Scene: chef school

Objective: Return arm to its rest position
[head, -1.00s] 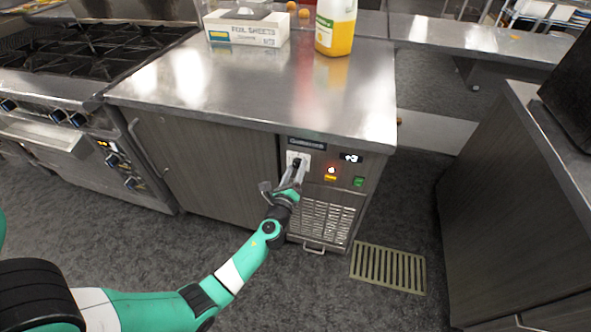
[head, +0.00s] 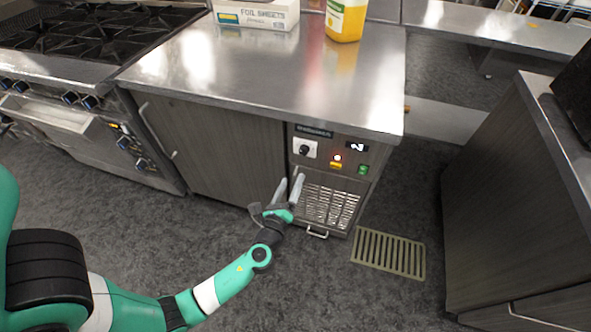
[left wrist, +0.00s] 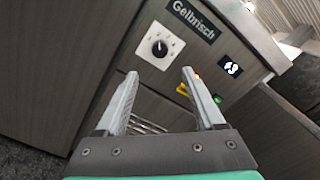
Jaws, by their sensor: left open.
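My left gripper (head: 291,186) is open and empty, in front of the vent grille and below the control panel of the fridge unit. It is clear of the black knob (head: 304,149) on its white plate. In the left wrist view the two fingers (left wrist: 158,90) stand apart with nothing between them, and the knob (left wrist: 160,48) shows beyond them. The small display (head: 357,147) is lit, its digit hard to read at this angle. My right gripper does not show.
The steel counter (head: 260,75) carries a foil sheets box (head: 256,14) and a yellow bottle (head: 346,20). A stove (head: 90,45) stands at left, a dark cabinet (head: 505,200) at right. A floor drain grate (head: 388,253) lies before the unit. The floor around is open.

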